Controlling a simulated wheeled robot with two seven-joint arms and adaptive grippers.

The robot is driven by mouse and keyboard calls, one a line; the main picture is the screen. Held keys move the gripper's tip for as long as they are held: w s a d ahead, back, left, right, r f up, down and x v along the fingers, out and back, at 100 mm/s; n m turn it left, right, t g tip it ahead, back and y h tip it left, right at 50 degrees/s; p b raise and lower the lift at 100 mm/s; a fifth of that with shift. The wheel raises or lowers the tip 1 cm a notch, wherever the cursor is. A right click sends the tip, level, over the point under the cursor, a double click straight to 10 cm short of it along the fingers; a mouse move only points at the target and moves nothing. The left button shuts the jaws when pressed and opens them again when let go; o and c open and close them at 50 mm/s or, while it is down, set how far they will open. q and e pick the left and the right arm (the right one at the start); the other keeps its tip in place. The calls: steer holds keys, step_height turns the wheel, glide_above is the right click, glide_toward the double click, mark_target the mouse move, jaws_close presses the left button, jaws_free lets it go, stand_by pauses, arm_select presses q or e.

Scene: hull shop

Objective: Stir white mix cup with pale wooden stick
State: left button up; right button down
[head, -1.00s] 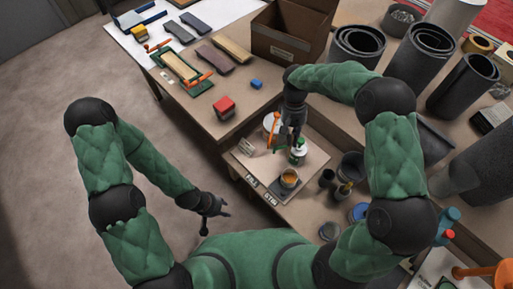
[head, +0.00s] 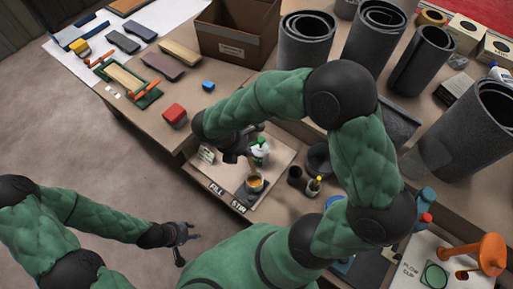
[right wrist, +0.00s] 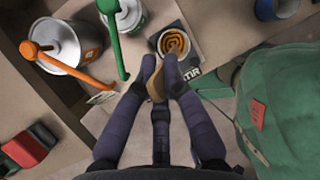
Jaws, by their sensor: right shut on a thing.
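The white mix cup (head: 254,186) stands upright on a dark pad marked STIR; it also shows in the right wrist view (right wrist: 173,43), with a swirled orange-brown mix inside. My right gripper (head: 248,160) is just above and beside the cup. In the right wrist view my right gripper (right wrist: 159,66) is shut on the pale wooden stick (right wrist: 156,88), a tan piece between its fingers. Whether the stick's lower end is in the mix I cannot tell. My left gripper (head: 186,243) is open and empty, low over the floor, away from the bench.
A can with an orange handle (right wrist: 55,45) and a green-and-white container (right wrist: 122,18) stand close beside the cup. A dark bowl (head: 318,160) and a small bottle (head: 313,187) are to its right. A red block (head: 175,115) lies on the bench at left.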

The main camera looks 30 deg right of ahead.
steer(key=shift+d+f, duration=0.1)
steer(key=shift+f, duration=0.05)
step_height(320, 180, down, 12)
steer(key=b, duration=0.8)
steer(key=shift+r+b, duration=0.25)
steer(key=shift+b, duration=0.05)
stand_by(0.4)
steer(key=shift+s, duration=0.2)
